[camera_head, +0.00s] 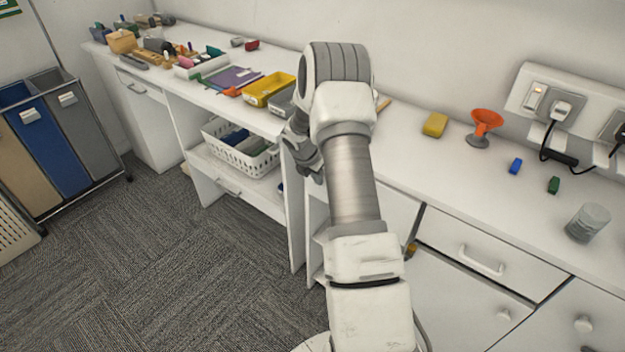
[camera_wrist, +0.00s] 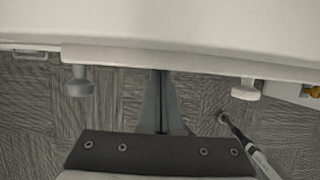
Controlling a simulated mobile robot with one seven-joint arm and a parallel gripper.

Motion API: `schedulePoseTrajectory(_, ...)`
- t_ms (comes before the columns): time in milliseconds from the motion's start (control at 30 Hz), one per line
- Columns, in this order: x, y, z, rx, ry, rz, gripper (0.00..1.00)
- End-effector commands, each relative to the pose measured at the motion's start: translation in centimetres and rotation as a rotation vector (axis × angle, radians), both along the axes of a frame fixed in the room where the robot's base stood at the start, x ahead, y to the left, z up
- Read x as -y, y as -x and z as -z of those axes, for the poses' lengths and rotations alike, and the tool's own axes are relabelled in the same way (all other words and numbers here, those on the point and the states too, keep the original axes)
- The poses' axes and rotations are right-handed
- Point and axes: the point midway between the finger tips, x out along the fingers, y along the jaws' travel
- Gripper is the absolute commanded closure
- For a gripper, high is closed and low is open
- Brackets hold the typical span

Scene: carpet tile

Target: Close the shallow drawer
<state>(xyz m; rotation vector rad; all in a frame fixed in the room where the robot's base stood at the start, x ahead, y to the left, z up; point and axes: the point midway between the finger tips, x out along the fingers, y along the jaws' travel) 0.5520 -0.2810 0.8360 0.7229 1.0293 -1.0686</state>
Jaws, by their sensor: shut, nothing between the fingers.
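A white drawer front (camera_head: 480,250) with a bar handle is at the right of the head view and looks flush with the cabinet. Another white drawer (camera_head: 140,87) is under the far left counter. Which one is the shallow drawer, I cannot tell. My gripper (camera_head: 314,172) is by the front edge of the counter, partly hidden by my arm. In the wrist view my gripper (camera_wrist: 161,125) has its fingers together and empty, by a pale front edge (camera_wrist: 190,62). Two knob-like parts, one grey (camera_wrist: 78,82) and one white (camera_wrist: 245,90), stick out below that edge. Contact is unclear.
The counter holds a yellow tray (camera_head: 268,89), a yellow block (camera_head: 435,125), an orange funnel (camera_head: 486,121) and a grey cup (camera_head: 588,222). A white basket (camera_head: 240,155) sits on the shelf below. Bins (camera_head: 50,130) stand left. The carpet (camera_head: 170,260) between is clear.

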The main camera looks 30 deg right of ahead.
Motion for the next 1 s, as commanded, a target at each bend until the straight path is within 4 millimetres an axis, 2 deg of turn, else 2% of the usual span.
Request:
schedulePoseTrajectory(767,0.9,-0.3,-0.1,0.001,0.003,0.001,1.00)
schedulePoseTrajectory(1000,-0.5,-0.5,0.0,0.001,0.001,-0.001,1.00)
